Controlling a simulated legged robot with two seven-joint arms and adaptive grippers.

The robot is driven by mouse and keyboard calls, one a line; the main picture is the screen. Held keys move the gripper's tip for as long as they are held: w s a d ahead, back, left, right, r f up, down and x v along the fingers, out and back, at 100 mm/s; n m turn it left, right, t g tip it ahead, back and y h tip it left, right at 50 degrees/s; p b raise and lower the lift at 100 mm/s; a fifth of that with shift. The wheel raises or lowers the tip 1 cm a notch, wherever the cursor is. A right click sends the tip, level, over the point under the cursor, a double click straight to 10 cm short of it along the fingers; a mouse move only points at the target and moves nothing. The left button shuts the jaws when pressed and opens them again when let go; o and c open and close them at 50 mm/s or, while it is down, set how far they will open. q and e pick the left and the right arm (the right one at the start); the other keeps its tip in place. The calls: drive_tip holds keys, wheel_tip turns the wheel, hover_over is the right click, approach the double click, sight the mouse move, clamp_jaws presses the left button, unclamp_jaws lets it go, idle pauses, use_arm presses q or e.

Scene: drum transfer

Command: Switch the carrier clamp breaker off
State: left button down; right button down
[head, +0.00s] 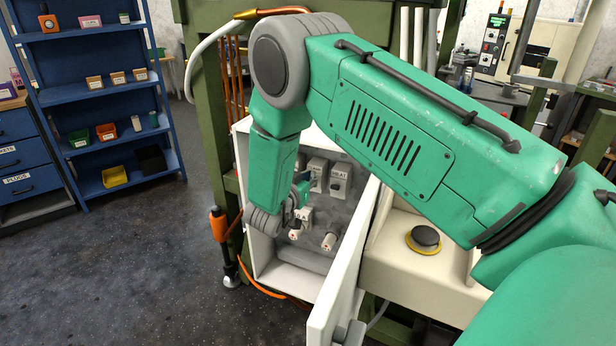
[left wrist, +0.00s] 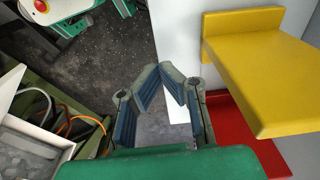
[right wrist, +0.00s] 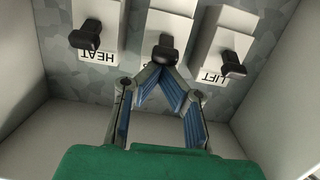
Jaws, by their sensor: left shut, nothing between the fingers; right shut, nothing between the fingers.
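The open white breaker box (head: 243,170) holds several breakers with dark levers. In the right wrist view, a breaker labelled HEAT (right wrist: 97,20) is at left and one labelled LIFT (right wrist: 228,40) is at right. Between them is a middle breaker (right wrist: 170,20); its label is mostly hidden behind my fingers, so I cannot tell whether it is the carrier clamp. My right gripper (right wrist: 163,70) is shut and empty, its tips at the middle breaker's lever (right wrist: 162,54); contact is unclear. It also shows inside the box in the head view (head: 303,190). My left gripper (left wrist: 170,70) is shut and empty, away from the box.
The box door (head: 345,265) hangs open at the right. A black button on a yellow ring (head: 425,239) sits on the cream housing beside it. A blue shelf (head: 85,65) stands at left.

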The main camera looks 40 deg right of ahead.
drive_tip(key=shift+s+d+f, duration=0.1)
drive_tip(key=shift+d+f, duration=0.15)
drive_tip(key=shift+d, duration=0.05)
drive_tip(key=shift+f, duration=0.15)
drive_tip(key=shift+s+a+f+b, duration=0.15)
drive_tip(key=shift+a+f+b, duration=0.2)
drive_tip(key=shift+a+f, duration=0.3)
drive_tip(key=v, duration=1.2)
drive_tip(key=shift+f, duration=0.1)
